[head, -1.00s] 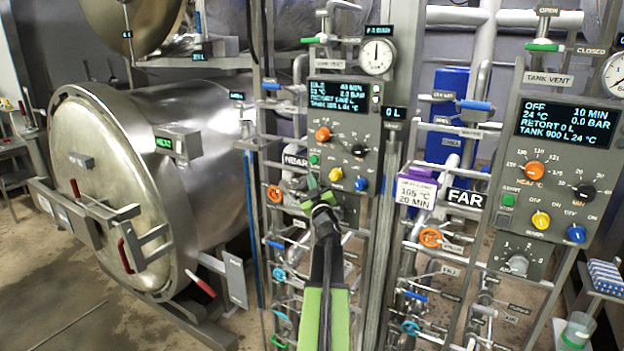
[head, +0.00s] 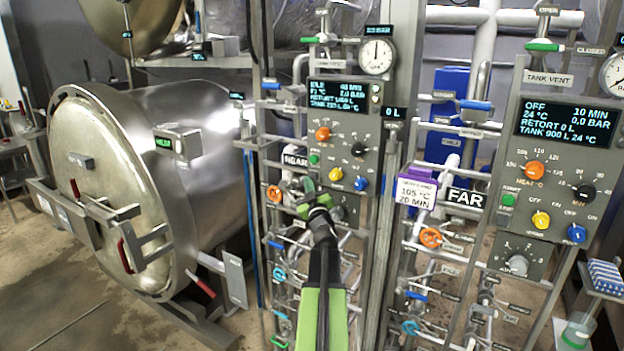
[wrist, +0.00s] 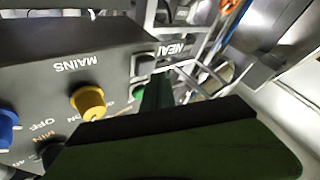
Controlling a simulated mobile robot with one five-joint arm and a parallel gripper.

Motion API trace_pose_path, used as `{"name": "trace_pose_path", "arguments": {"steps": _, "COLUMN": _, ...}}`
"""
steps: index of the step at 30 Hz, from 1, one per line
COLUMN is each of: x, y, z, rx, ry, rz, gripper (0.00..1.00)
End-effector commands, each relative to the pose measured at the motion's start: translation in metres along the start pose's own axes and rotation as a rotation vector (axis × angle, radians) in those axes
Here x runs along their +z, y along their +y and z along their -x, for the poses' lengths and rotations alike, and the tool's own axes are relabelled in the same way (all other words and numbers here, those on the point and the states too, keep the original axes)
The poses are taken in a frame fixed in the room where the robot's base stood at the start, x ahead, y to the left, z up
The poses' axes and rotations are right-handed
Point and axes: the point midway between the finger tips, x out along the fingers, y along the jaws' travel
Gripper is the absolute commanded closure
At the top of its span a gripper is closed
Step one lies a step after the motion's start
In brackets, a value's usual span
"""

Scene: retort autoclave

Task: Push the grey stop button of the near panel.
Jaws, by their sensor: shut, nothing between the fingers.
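The near panel (head: 345,110) is a grey box with a lit display, an orange, a black, a yellow and a blue knob, and a green button at its left. The grey stop button (wrist: 143,64) shows in the wrist view beside the green button (wrist: 137,91), close to the upside-down NEAR label. In the head view my gripper hides the stop button's area. My gripper (head: 309,186) is shut and empty, in front of the panel's lower left corner. In the wrist view its dark green finger points toward the two buttons. I cannot tell whether it touches either one.
The yellow mains knob (wrist: 88,102) lies close beside the finger in the wrist view. Pipes and small valves run below the panel. The far panel (head: 560,150) stands at the right, and a large steel retort (head: 150,180) at the left.

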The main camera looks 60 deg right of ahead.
Motion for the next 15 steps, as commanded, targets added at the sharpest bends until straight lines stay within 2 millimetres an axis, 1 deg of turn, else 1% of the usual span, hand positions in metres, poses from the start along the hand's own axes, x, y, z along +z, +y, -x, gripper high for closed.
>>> {"name": "trace_pose_path", "arguments": {"steps": 6, "x": -0.003, "y": -0.003, "z": 0.003, "rx": -0.001, "ry": 0.001, "rz": 0.000, "gripper": 1.00}}
{"name": "trace_pose_path", "arguments": {"steps": 15, "x": -0.018, "y": -0.018, "z": 0.024, "rx": -0.002, "ry": 0.002, "rz": 0.000, "gripper": 1.00}}
